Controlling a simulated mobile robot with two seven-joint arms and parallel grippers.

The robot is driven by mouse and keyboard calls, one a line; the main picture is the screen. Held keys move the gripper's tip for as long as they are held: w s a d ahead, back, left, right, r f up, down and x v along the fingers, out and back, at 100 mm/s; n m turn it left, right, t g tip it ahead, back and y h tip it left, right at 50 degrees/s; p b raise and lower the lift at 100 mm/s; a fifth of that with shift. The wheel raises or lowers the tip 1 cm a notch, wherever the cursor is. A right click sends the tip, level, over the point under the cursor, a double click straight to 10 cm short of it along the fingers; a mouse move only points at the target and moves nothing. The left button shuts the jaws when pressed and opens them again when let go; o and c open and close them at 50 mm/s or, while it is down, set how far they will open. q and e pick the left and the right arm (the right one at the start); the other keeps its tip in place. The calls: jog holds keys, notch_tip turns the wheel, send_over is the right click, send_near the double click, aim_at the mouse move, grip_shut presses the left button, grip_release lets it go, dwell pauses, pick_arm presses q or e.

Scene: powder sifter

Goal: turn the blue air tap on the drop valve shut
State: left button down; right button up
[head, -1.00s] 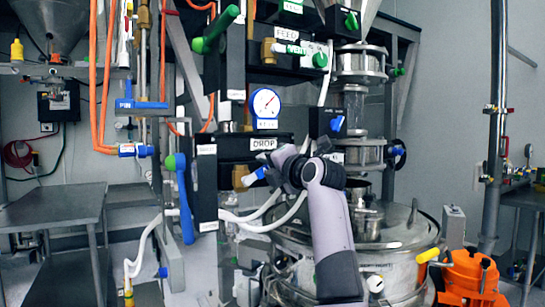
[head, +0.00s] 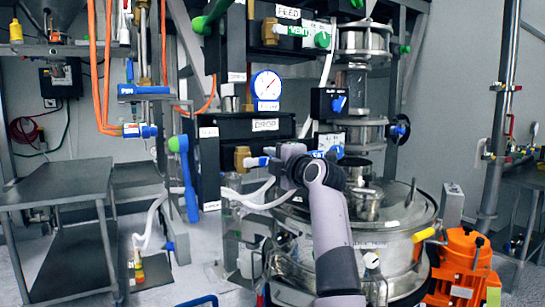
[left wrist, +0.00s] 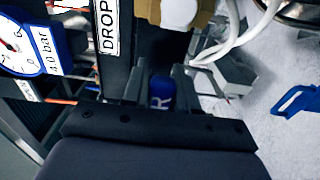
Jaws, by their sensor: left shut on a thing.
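The drop valve (head: 222,155) is a black block with a white DROP label (head: 265,125); the label also shows in the left wrist view (left wrist: 108,27). A brass fitting (head: 242,158) sits on its front. The blue air tap (head: 256,162) sticks out from the brass, roughly level, pointing right in the head view. My left gripper (head: 272,166) is at the tap's free end. In the left wrist view, the tap's blue handle (left wrist: 162,93) lies between the fingers of my left gripper (left wrist: 160,88), which are shut on it. My right gripper is out of view.
A pressure gauge (head: 266,88) sits above the drop valve. A long blue lever (head: 189,180) hangs at its left. White hoses (head: 245,197) run just below the tap. A steel vessel (head: 400,235) stands at right, with an orange unit (head: 465,265) beside it.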

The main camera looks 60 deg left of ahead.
pick_arm(q)
jog(key=c, duration=1)
grip_release()
jog(key=shift+o, duration=0.2)
jog(key=d+b, duration=0.1)
jog(key=d, duration=0.6)
jog(key=shift+s+b, duration=0.3)
jog(key=shift+b, duration=0.1)
